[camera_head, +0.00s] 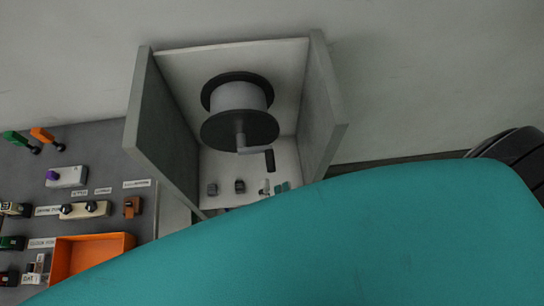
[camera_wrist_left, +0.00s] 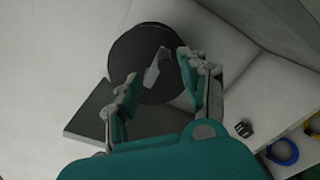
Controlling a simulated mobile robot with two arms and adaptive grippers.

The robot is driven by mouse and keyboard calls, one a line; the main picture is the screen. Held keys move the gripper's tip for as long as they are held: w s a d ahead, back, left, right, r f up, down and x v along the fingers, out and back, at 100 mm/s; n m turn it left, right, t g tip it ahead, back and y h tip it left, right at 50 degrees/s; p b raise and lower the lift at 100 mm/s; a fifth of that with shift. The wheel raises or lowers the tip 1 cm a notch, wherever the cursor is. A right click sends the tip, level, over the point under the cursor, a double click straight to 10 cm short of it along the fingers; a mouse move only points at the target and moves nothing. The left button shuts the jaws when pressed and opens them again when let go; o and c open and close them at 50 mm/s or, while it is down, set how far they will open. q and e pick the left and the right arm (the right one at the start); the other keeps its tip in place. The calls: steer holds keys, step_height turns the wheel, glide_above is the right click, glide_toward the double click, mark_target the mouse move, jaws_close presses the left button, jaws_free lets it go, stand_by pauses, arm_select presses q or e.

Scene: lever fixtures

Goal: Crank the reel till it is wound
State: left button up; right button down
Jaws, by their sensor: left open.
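The reel (camera_head: 238,97), a grey drum between two black discs, is mounted on the back wall of an open grey box. A grey crank arm comes out of its front disc and carries a black handle (camera_head: 270,160), which points down to the right in the head view. My left gripper (camera_head: 273,188) shows only partly at the edge of my teal arm, below the handle. In the left wrist view the gripper (camera_wrist_left: 158,88) is open. The crank arm (camera_wrist_left: 154,72) and black disc show beyond and between its fingers; I see no grip on the handle. My right gripper is not in view.
The box has side walls (camera_head: 160,110) close to the reel. Small dark fixtures (camera_head: 240,186) stand on its floor. At the left, a grey panel holds labelled switches, levers and an orange tray (camera_head: 92,238). My teal arm hides the lower right.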

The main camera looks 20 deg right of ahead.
arm_select(q)
steer(key=shift+s+a, duration=0.15)
steer(key=shift+s, duration=0.45)
